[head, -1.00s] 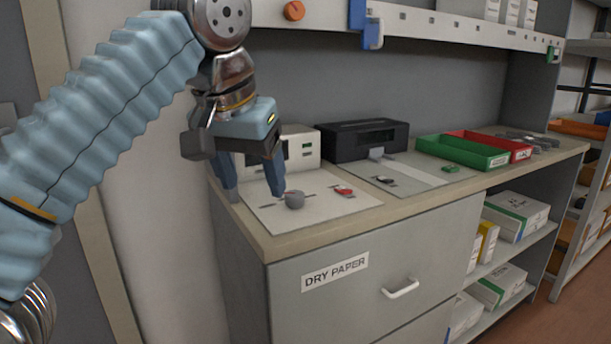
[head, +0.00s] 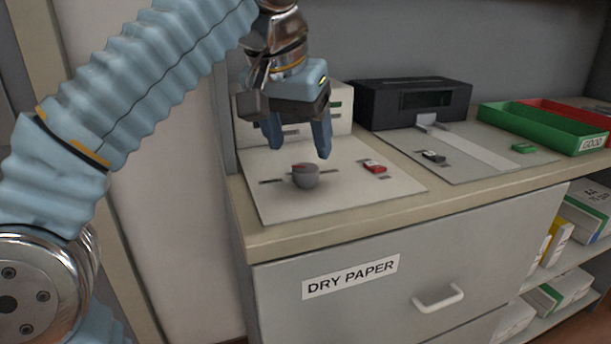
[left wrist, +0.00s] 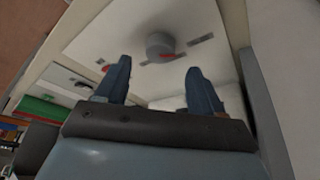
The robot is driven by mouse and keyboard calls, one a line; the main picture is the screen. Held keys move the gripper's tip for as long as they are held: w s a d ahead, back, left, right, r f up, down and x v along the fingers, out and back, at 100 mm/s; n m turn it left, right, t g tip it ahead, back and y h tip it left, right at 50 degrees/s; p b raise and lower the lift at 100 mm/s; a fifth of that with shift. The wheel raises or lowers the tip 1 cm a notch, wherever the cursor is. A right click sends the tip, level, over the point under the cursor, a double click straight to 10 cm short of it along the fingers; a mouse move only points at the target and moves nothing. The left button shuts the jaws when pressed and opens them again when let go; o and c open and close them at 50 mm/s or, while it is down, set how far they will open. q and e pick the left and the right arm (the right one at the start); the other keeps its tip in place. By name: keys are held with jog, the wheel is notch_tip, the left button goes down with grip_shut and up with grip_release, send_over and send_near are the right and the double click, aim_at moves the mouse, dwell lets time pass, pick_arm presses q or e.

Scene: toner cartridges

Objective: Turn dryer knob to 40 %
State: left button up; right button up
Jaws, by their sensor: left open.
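The dryer knob (head: 305,176) is a grey round knob with a red mark on top. It stands on a pale panel (head: 285,205) on the counter, between dark slot marks. My left gripper (head: 299,152) is open and empty, pointing down, a little above and behind the knob. In the left wrist view the knob (left wrist: 160,46) shows beyond the open fingers (left wrist: 156,82), with its red mark visible. The fingers look apart from the knob. A white box-like unit (head: 335,100) stands behind the panel, partly hidden by the gripper. My right gripper is not in view.
A red switch (head: 374,167) sits right of the knob on the panel. A black device (head: 415,103) stands to the right, with another panel before it. A green tray (head: 540,128) and a red tray (head: 570,112) lie further right. A drawer (head: 400,285) labelled DRY PAPER is below.

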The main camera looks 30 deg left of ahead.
aim_at(305, 167)
pick_arm(q)
jog(key=b+x, duration=0.1)
jog(key=x, duration=0.4)
jog(key=shift+f, duration=0.2)
jog(key=c, duration=1)
jog(key=shift+c, duration=0.2)
jog(key=shift+m, duration=0.3)
jog(key=m+h+p, duration=0.1)
jog(key=m, duration=0.1)
jog(key=m+h+p, duration=0.1)
jog(key=m, duration=0.2)
jog(key=shift+a+r+g, duration=0.1)
jog(key=shift+r+g, duration=0.05)
jog(key=shift+g, duration=0.15)
jog(key=m+h+p, duration=0.1)
jog(key=m+p, duration=0.1)
jog(key=m, duration=0.1)
jog(key=shift+a+m+g, duration=0.1)
jog(key=shift+m+g, duration=0.2)
jog(key=shift+w+m+g+h+p, duration=0.1)
jog(key=shift+m+g+h+p, duration=0.35)
jog(key=shift+m+p, duration=0.55)
jog(key=shift+m, duration=0.5)
